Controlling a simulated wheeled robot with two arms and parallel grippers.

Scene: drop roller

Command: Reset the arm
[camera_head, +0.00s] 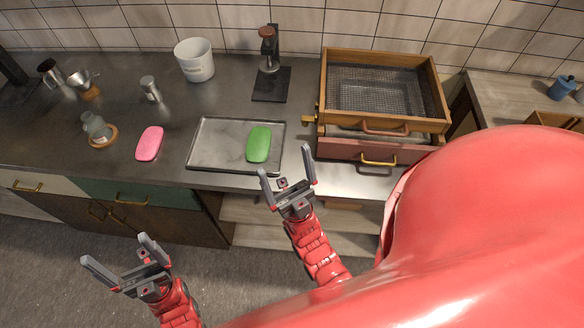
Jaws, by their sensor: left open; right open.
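My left gripper (127,262) is open and empty, low at the left of the head view, in front of the cabinets and over the floor. My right gripper (287,172) is open and empty near the counter's front edge, just in front of the metal tray. Both arms are red. The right gripper is apart from the green piece (259,144) that lies on the tray (215,147).
A pink piece (149,144) lies on the dark counter left of the tray. A white bucket (194,62), a black stand (270,84) and a wooden drawer box (440,95) stand behind. Metal cups and a glass bottle (96,127) are at the left.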

